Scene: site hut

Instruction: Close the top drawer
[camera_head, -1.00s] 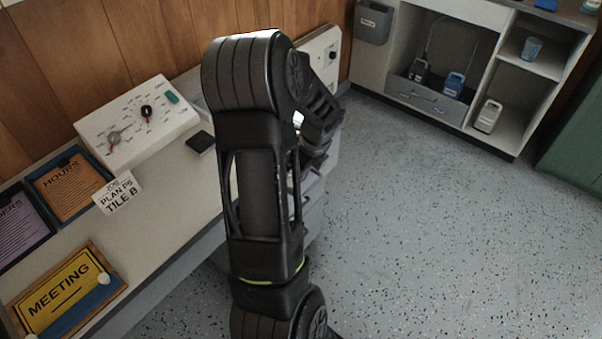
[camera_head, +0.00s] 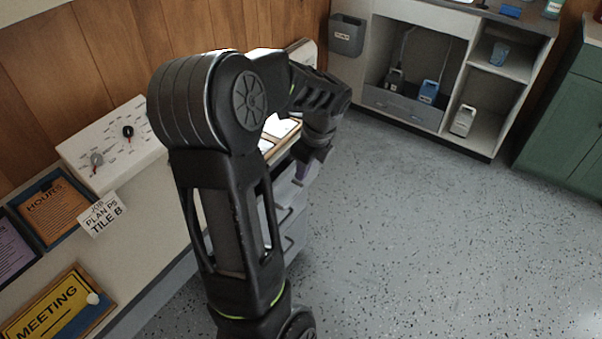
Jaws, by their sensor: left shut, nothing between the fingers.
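The grey drawer unit (camera_head: 291,223) stands under the right end of the desk, partly hidden behind my left arm. Handles show on its lower fronts. My arm and gripper cover much of its upper part, so I cannot tell how far the top drawer stands out. My left gripper (camera_head: 309,158) is shut and empty, pointing down near the upper front of the unit. I cannot tell whether it touches the unit. My right gripper is not in view.
A grey cabinet (camera_head: 456,50) with shelves stands at the back, a green cabinet (camera_head: 566,125) at the right. The speckled floor (camera_head: 420,240) between is clear.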

